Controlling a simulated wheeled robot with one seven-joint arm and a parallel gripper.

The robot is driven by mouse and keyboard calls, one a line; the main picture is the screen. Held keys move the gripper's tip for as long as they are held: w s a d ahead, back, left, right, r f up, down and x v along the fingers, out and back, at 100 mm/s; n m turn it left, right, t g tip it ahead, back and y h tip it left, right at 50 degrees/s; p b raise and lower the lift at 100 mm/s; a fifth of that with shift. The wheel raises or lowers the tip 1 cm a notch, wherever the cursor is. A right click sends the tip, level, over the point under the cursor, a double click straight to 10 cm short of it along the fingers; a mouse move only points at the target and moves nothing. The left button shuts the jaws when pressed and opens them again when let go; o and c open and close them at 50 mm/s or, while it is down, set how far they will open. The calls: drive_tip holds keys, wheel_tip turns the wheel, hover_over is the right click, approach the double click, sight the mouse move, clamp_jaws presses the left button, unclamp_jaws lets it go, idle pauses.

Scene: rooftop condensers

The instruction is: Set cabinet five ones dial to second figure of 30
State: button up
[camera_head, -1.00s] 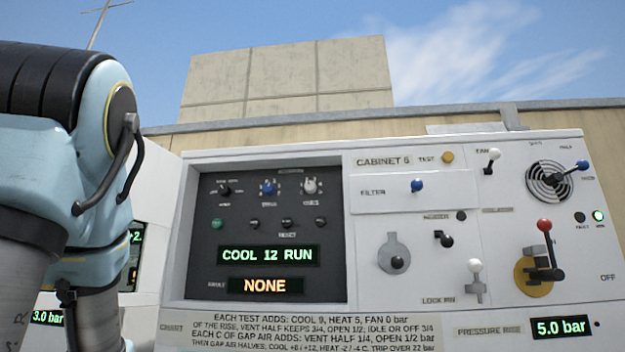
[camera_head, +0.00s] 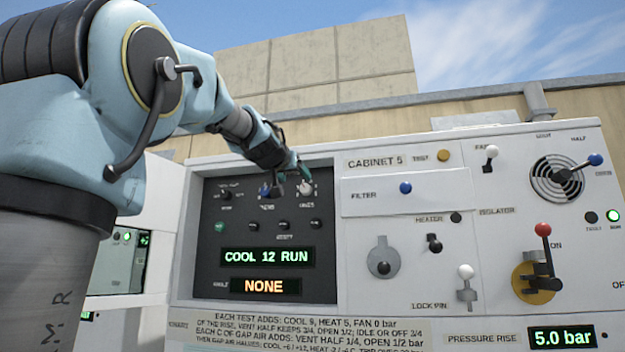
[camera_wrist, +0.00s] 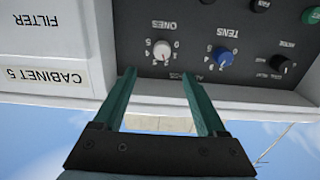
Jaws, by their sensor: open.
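The ones dial (camera_head: 305,189) is a white knob at the upper right of cabinet five's dark recessed panel. In the wrist view, which is upside down, the ones dial (camera_wrist: 160,49) sits beyond and between my fingertips, with figures printed around it. The blue tens dial (camera_head: 265,190) is beside it and also shows in the wrist view (camera_wrist: 220,57). My gripper (camera_wrist: 161,72) is open and empty, its two green fingers short of the panel. In the head view my gripper (camera_head: 292,168) is in front of the panel's top edge, close to the dials. The display (camera_head: 266,256) reads COOL 12 RUN.
A black mode knob (camera_head: 226,194) and a row of small buttons share the recess. The recess frame and the filter drawer (camera_head: 405,189) stand beside the ones dial. A fault display (camera_head: 265,286) reads NONE. Levers and a vent dial (camera_head: 562,178) are farther right.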

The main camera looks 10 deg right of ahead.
sight(305, 187)
drive_tip(key=p+x, duration=0.3)
drive_tip(key=x, duration=0.7)
drive_tip(key=shift+w+d, duration=0.15)
drive_tip(key=shift+w, duration=0.25)
clamp_jaws()
